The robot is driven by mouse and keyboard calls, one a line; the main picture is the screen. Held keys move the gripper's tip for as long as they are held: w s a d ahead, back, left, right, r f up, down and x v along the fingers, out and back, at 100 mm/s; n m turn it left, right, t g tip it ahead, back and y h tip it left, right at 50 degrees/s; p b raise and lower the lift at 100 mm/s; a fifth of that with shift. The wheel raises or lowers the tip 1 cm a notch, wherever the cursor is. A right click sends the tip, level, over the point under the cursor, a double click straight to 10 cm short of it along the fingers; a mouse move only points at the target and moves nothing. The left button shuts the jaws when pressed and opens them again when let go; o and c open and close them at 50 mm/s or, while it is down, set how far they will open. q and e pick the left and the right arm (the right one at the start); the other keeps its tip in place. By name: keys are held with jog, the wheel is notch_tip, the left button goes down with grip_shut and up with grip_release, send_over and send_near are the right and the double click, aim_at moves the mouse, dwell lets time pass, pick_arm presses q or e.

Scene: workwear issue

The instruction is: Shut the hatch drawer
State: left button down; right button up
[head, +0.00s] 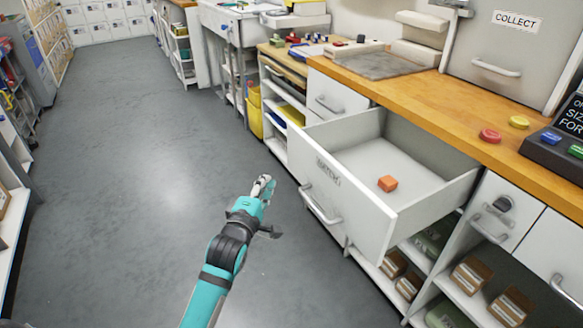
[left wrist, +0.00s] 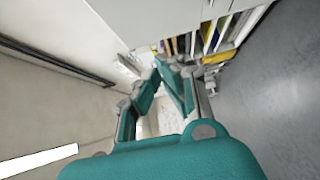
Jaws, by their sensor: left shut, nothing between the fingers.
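The hatch drawer (head: 356,205) is a white drawer pulled well out from under the wooden counter in the head view. Its front panel carries dark lettering and a bar handle (head: 320,205). An orange block (head: 388,183) lies inside on the drawer floor. My left gripper (head: 264,184) is shut and empty, a little to the left of the drawer front and apart from the handle. In the left wrist view its teal fingers (left wrist: 168,75) come together at the tips. My right gripper is not in view.
Open shelves with small boxes (head: 471,275) lie below. The grey floor (head: 130,200) on the left is clear.

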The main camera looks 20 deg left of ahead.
pick_arm(q)
send_near(293, 152)
jog(key=w+a, duration=0.1)
jog(key=a, duration=0.2)
jog(key=w+d, duration=0.1)
jog(key=w, duration=0.1)
jog(key=w+d+b, duration=0.1)
jog(key=shift+w+d, duration=0.25)
jog(key=shift+w, duration=0.15)
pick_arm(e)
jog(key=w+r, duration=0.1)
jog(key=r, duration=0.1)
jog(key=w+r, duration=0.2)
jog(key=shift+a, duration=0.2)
